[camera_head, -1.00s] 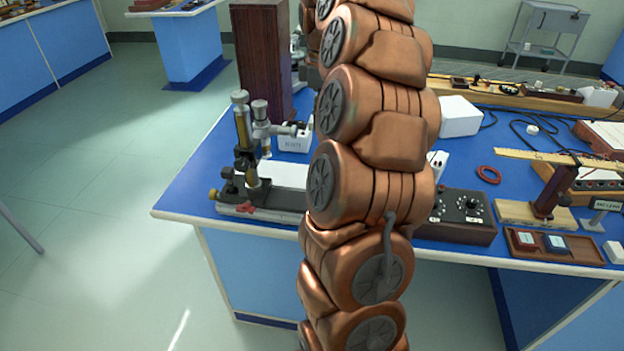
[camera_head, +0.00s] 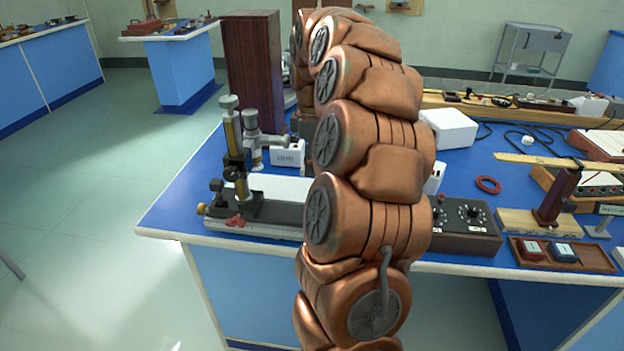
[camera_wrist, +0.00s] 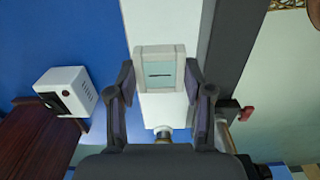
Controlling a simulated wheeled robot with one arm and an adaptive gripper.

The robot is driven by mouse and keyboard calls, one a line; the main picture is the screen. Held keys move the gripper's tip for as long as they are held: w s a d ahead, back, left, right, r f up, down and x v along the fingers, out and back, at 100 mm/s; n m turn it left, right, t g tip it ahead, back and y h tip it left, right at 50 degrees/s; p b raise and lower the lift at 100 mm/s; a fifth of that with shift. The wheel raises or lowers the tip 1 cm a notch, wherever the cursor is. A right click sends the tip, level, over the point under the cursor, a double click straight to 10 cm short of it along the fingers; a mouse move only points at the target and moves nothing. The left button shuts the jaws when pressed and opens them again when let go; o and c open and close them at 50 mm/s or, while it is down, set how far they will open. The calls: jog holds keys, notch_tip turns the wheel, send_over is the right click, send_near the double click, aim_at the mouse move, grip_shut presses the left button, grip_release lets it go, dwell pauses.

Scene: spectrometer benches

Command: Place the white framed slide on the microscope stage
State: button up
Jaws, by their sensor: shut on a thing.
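The white framed slide (camera_wrist: 141,68), with a pale grey-green centre and a short dark line, sits between the fingertips of my gripper (camera_wrist: 159,76) in the wrist view. My gripper is shut on it. The slide appears above a long white surface (camera_wrist: 150,18); the gap below it is hard to judge. The brass and grey microscope (camera_head: 233,140) stands at the left end of the bench in the head view. Parts of it show below the slide in the wrist view (camera_wrist: 163,132). My arm hides the slide in the head view, and I cannot clearly make out the stage.
A dark wooden cabinet (camera_head: 252,70) and a small white box (camera_head: 288,157) stand behind the microscope. A dark control box (camera_head: 462,226), a red ring (camera_head: 488,184) and a wooden tray (camera_head: 599,258) lie to the right. The bench's left edge (camera_head: 165,215) is close to the microscope.

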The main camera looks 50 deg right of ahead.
jog(key=shift+f, duration=2.55)
jog(key=shift+f, duration=0.2)
jog(key=o, duration=1.2)
jog(key=shift+o, duration=0.2)
notch_tip(320, 180, up, 12)
jog(key=shift+r, duration=0.2)
